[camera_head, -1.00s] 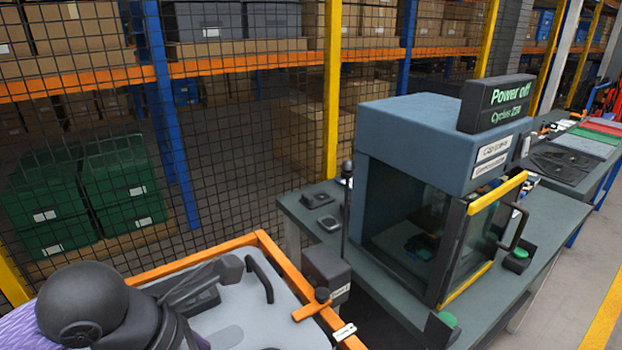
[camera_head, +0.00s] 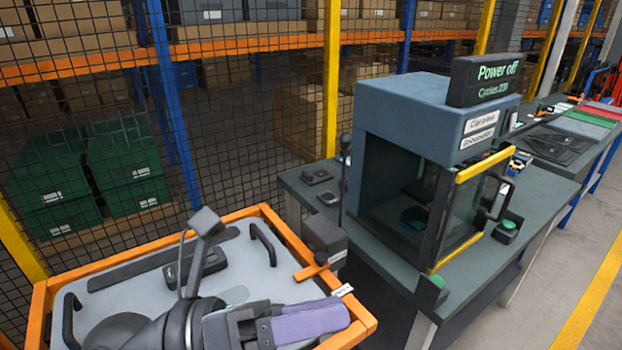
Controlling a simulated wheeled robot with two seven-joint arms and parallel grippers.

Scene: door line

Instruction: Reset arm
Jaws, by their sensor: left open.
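My left arm comes in at the bottom left, over an orange-rimmed cart (camera_head: 300,266) with a light grey top. Its left gripper (camera_head: 312,321), with a purple part at its end, is open at the cart's front right corner. I see nothing held, though the jaws show only partly. A dark wrist part (camera_head: 206,222) sticks up from the arm. My right gripper is out of view. The blue-grey machine (camera_head: 420,120) stands on a bench to the right, apart from my gripper. Its glazed door (camera_head: 462,215) has yellow edges and a dark handle (camera_head: 499,198). Its sign (camera_head: 487,80) reads "Power off".
The dark bench (camera_head: 545,195) carries green-topped button boxes (camera_head: 504,232) and small dark items. A dark box with an orange lever (camera_head: 314,270) sits by the cart's right rim. A mesh fence (camera_head: 240,140) stands behind, before shelves. Clear floor lies at the right.

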